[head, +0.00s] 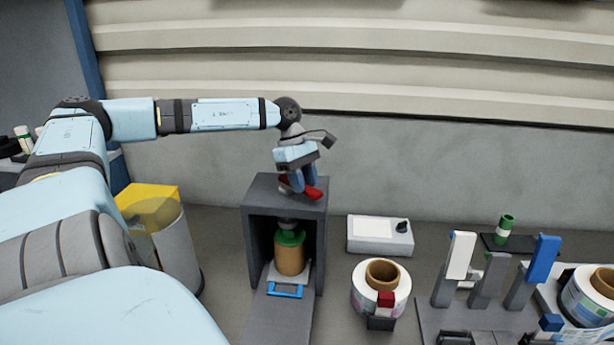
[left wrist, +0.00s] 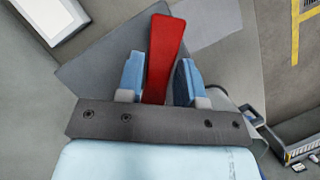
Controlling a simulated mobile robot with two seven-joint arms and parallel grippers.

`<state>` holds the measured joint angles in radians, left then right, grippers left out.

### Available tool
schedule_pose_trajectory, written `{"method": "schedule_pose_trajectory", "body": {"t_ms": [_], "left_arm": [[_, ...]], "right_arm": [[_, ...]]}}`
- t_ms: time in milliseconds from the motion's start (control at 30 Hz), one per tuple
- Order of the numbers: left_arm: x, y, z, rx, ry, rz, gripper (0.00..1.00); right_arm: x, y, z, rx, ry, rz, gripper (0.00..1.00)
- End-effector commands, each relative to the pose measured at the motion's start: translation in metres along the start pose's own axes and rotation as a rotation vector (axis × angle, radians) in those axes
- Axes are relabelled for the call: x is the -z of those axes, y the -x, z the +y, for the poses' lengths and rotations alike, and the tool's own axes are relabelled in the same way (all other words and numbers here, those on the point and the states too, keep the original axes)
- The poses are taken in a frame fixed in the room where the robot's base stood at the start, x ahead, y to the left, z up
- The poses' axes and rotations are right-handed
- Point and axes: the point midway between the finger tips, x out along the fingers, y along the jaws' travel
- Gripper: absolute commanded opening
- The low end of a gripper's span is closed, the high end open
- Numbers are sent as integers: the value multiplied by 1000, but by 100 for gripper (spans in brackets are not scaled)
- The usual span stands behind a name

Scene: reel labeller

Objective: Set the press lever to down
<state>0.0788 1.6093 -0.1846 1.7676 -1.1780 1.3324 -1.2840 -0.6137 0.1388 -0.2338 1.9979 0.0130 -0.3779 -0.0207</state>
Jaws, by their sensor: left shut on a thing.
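The press (head: 314,240) is a dark grey open-fronted box on the table, with a red lever (head: 314,194) at its top. My left gripper (head: 303,182) is over the press top, its blue fingers pointing down around the lever. In the left wrist view the red lever (left wrist: 163,50) runs between the two blue fingers, and the gripper is shut on it. The fingers partly hide the lever in the head view, so its exact angle is hard to tell. Inside the press stands a brown cylinder with a green top (head: 290,252). My right gripper is not in view.
A blue-framed piece (head: 285,290) sits at the press opening. Right of the press are a white control box (head: 380,236), a label reel (head: 366,302) and a stand with upright levers (head: 470,318). A yellow-topped bin (head: 180,250) stands at left. The wall is behind.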

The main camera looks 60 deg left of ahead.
Motion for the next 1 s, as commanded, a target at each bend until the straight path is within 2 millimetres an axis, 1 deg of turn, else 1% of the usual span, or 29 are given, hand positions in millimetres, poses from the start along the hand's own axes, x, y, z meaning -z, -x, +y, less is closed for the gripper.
{"method": "schedule_pose_trajectory", "body": {"t_ms": [33,400,600,800,1000], "left_arm": [[0,-10,-6,28,-39,-8,0],[5,-8,-28,160,-361,-9,0],[9,-6,-37,220,-504,-10,0],[13,-3,-43,263,-608,-11,0],[15,-1,-46,289,-667,-12,0]], "right_arm": [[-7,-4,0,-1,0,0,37],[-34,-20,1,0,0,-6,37],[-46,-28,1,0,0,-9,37],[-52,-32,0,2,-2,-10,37],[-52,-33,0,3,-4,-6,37]]}}
